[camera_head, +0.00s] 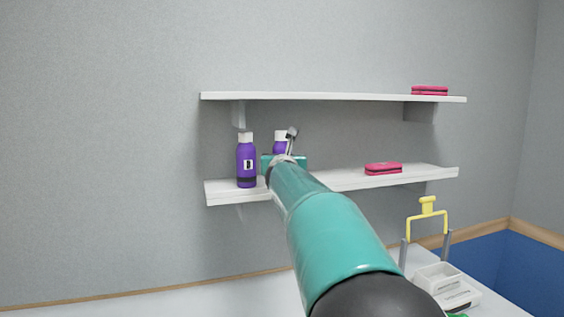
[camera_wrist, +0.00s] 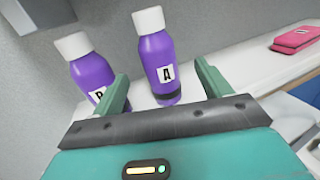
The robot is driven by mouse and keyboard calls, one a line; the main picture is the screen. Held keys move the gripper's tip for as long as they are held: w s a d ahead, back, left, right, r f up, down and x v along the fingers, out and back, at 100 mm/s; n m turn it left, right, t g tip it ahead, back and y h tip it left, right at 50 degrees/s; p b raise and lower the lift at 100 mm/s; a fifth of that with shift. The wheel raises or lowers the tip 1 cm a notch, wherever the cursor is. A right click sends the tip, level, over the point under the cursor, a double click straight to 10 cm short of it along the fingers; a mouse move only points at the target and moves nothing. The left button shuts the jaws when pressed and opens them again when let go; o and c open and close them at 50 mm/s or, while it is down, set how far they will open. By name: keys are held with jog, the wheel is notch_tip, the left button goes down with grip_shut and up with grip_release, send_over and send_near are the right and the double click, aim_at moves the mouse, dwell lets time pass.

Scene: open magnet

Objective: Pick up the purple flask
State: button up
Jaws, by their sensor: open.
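Two purple flasks with white caps stand on the lower shelf (camera_head: 345,182). One flask (camera_head: 246,165) is at the left end in the head view; its label looks like D or B, and it shows at the left in the wrist view (camera_wrist: 90,72). The other flask, labelled A (camera_wrist: 160,68), is in front of my gripper (camera_wrist: 163,85) in the wrist view, in line with the gap between the fingers. In the head view this flask (camera_head: 280,138) is mostly hidden behind my gripper. My gripper is open and holds nothing. The left finger overlaps the left flask's lower part in the wrist view.
A pink box (camera_head: 384,169) lies farther right on the lower shelf. Another pink box (camera_head: 430,90) lies on the upper shelf (camera_head: 320,96), which hangs above the flasks.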

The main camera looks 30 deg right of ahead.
aim_at(282, 152)
jog(key=shift+x, duration=4.4)
jog(key=shift+w+a, duration=0.15)
jog(key=shift+a, duration=0.05)
jog(key=shift+r, duration=0.1)
jog(key=c, duration=1.2)
